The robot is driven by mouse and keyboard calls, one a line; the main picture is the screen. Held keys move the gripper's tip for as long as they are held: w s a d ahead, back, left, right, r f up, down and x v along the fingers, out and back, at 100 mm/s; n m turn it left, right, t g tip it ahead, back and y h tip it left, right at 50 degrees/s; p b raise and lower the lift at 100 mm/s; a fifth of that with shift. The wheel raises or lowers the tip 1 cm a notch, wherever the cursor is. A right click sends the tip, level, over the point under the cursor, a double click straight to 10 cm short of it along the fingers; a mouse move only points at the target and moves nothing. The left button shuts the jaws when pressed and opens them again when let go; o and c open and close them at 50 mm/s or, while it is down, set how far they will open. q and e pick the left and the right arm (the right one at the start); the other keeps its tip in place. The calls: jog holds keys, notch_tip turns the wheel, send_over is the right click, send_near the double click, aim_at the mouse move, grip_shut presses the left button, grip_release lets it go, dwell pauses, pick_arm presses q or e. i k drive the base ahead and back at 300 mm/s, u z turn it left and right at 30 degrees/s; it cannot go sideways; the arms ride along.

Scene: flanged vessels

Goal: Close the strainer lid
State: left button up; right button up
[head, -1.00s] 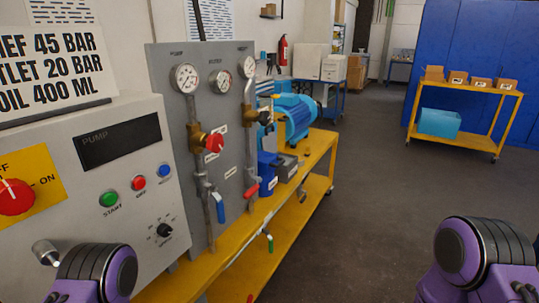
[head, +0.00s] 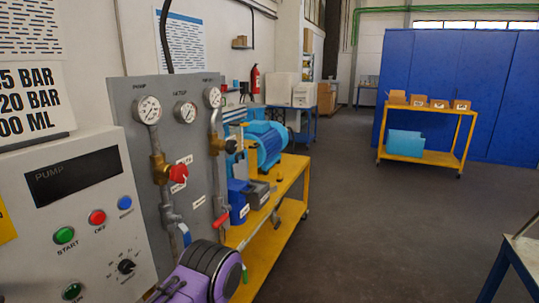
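I cannot make out a strainer or its lid in the head view. The yellow bench (head: 262,262) on the left carries a grey panel (head: 145,100) with gauges, pipes and a red-handled valve (head: 178,173). Behind the panel on the bench are a blue motor (head: 265,145), a dark blue box (head: 238,200) and a grey box-like part (head: 258,194). A purple and black link of my arm, seemingly the left, shows at the bottom in front of the panel. Neither of my grippers is in view.
A control box (head: 75,220) with buttons stands at the near left. A yellow trolley (head: 420,156) with cardboard boxes stands before blue cabinets (head: 500,95). A blue-legged table (head: 520,255) cuts in at the lower right. The grey floor between is clear.

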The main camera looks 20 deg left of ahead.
aim_at(240, 168)
jog(key=i, duration=3.4)
jog(key=u, duration=1.7)
